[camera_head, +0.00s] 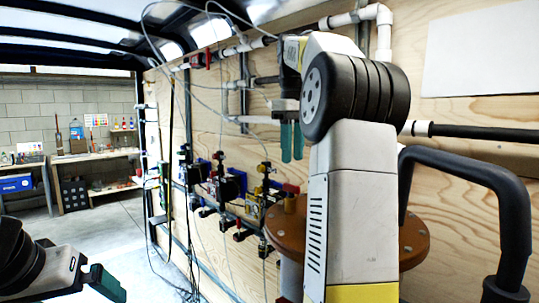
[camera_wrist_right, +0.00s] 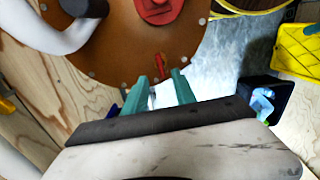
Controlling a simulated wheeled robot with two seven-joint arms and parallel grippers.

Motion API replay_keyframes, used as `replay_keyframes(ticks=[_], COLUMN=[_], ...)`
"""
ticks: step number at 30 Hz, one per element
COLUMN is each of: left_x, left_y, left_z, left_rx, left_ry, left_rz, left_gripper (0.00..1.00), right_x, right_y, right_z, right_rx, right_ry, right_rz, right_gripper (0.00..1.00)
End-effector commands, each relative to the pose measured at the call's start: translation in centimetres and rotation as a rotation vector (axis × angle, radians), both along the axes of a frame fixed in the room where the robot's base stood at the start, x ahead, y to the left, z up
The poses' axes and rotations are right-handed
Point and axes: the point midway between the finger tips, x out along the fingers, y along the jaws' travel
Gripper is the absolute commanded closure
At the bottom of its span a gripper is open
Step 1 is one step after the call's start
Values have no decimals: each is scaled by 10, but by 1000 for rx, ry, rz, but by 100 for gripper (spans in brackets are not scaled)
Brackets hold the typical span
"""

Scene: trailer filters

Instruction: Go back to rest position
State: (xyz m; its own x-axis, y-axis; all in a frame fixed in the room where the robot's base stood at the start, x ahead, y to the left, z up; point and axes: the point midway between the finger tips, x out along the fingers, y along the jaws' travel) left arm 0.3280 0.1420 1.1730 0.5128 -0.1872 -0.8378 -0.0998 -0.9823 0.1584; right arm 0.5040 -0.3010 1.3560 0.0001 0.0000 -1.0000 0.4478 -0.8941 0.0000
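My right gripper (camera_head: 291,142) hangs from my raised right arm in the middle of the head view, its green fingers pointing down in front of the plywood wall. In the right wrist view the same gripper (camera_wrist_right: 160,78) has its two fingers apart with nothing between them. They show over the lower edge of an orange-brown round flange (camera_wrist_right: 120,45), and I cannot tell how far off it is. The flange (camera_head: 415,240) is partly hidden behind my right arm in the head view. My left gripper (camera_head: 106,283) is at the bottom left, cut by the frame; its finger gap is not visible.
Pipes, valves and gauges (camera_head: 228,185) line the plywood wall. A bent dark pipe (camera_head: 470,170) stands at the right. A yellow crate (camera_wrist_right: 300,50) and a dark bin (camera_wrist_right: 262,97) show in the right wrist view. The floor (camera_head: 110,235) towards the far workbenches is clear.

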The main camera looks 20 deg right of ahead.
Motion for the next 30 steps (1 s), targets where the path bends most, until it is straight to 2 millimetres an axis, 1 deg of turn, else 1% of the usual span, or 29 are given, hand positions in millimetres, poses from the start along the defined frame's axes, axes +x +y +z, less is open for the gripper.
replay_keyframes(ticks=[5,8,11,14,17,20,24,27,30], left_x=[0,0,0,0,0,0,0,0,0], left_y=[0,0,0,0,0,0,0,0,0], left_z=[0,0,0,0,0,0,0,0,0], left_rx=[0,0,0,0,0,0,0,0,0], left_ry=[0,0,0,0,0,0,0,0,0], left_rz=[0,0,0,0,0,0,0,0,0], left_gripper=[0,0,0,0,0,0,0,0,0], right_x=[0,-5,-16,-35,-58,-83,-121,-145,-162], right_y=[0,4,14,33,58,84,119,137,150], right_z=[0,-2,-8,-22,-42,-67,-109,-138,-162], right_rx=[0,7,26,57,98,142,208,249,280], right_ry=[-1,-19,-65,-136,-216,-288,-379,-430,-466], right_rz=[-1,-9,-35,-78,-130,-187,-268,-321,-362], right_gripper=[67,67,67,67,67,67,67,67,67])
